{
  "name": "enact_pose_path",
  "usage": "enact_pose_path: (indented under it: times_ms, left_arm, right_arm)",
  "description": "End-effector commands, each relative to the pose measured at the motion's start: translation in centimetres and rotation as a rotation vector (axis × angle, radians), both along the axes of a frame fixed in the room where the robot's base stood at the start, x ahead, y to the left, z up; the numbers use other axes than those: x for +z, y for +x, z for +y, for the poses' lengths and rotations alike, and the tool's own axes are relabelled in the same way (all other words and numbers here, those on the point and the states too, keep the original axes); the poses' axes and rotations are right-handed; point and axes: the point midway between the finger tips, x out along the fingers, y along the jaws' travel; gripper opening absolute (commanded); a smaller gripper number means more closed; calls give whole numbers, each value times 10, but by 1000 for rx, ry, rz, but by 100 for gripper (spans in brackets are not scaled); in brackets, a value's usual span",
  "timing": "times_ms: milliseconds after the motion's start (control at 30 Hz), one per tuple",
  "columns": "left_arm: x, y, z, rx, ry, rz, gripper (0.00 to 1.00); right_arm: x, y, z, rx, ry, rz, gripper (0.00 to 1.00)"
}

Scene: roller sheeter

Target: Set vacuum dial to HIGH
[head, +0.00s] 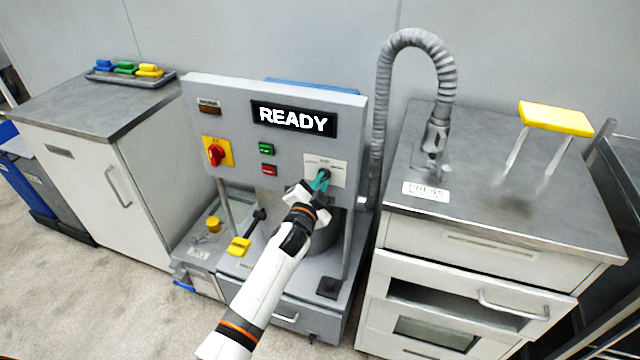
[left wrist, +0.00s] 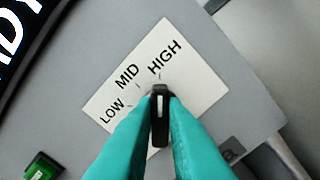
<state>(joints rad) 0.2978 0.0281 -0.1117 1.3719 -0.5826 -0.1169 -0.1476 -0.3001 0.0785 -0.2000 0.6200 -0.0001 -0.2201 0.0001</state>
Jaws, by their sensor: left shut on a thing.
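The vacuum dial (head: 325,174) is a small black knob on a white label plate (head: 339,168), at the lower right of the grey machine panel. In the left wrist view the plate (left wrist: 205,88) reads LOW, MID and HIGH around the dial (left wrist: 160,92). The dial's white mark points up in that view, toward the tick by HIGH; whether it lines up exactly is hard to tell. My left gripper (head: 320,182), with teal fingers, is shut on the dial, one finger on each side, as the left wrist view (left wrist: 160,120) also shows. My right gripper is not in view.
The panel has a READY display (head: 293,119), a red rotary switch (head: 216,155), a green button (head: 266,149) and a red button (head: 269,170). A ribbed hose (head: 384,100) stands right of the panel. A yellow-topped stand (head: 556,118) is on the right cabinet.

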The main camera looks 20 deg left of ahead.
Motion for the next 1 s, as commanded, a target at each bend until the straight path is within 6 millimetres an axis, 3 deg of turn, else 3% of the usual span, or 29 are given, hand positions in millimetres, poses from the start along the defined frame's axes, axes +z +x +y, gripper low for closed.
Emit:
enact_pose_path:
  times_ms: [467,500,600,1000]
  left_arm:
    - [-1,0,0,0,18,1,0]
    - [-1,0,0,0,18,1,17]
    - [-1,0,0,0,17,1,33]
    - [-1,-6,1,1,15,2,34]
  right_arm:
    - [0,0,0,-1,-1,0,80]
    - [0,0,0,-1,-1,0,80]
    - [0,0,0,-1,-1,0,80]
    - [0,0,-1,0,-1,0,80]
